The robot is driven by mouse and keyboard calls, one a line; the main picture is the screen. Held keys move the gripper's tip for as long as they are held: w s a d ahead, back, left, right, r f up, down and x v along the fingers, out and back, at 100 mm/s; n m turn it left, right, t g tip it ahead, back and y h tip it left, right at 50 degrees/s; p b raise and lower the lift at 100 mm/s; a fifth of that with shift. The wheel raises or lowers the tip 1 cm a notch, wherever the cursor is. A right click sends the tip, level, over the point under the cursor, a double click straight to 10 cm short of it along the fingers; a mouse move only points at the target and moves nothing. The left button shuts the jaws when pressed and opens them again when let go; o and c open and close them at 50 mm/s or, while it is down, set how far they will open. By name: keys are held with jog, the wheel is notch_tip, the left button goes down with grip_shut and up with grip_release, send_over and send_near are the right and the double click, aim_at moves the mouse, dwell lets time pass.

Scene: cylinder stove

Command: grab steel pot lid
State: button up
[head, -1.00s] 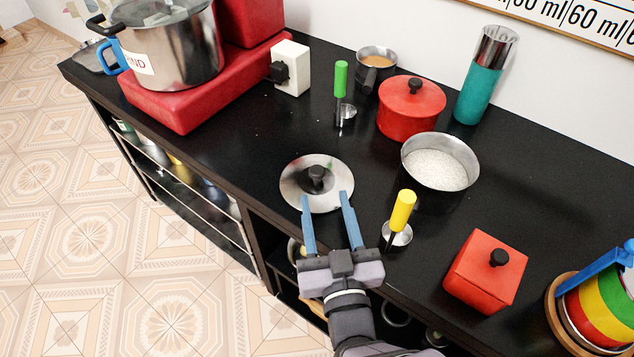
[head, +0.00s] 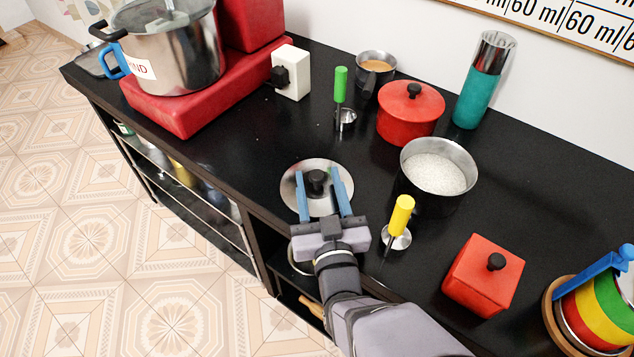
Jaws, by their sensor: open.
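The steel pot lid (head: 326,206) is a round, shiny disc lying flat on the black counter. Its black knob (head: 316,181) stands up at its middle. My gripper (head: 317,183) is open, with its two blue fingers over the lid, one on the left and one on the right of the knob. The knob shows between the fingertips. I cannot tell whether either finger touches the knob or the lid.
A yellow-handled tool (head: 401,216) stands close to the right of my gripper. A steel pot of white grains (head: 438,172) and a red lidded pot (head: 410,113) stand behind it. The counter (head: 230,160) left of the lid is clear.

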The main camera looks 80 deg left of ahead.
aim_at(318, 193)
jog(key=shift+a, duration=0.15)
grip_shut()
jog(key=shift+r, duration=0.1)
notch_tip(318, 193, up, 10)
jog(key=shift+p, duration=0.35)
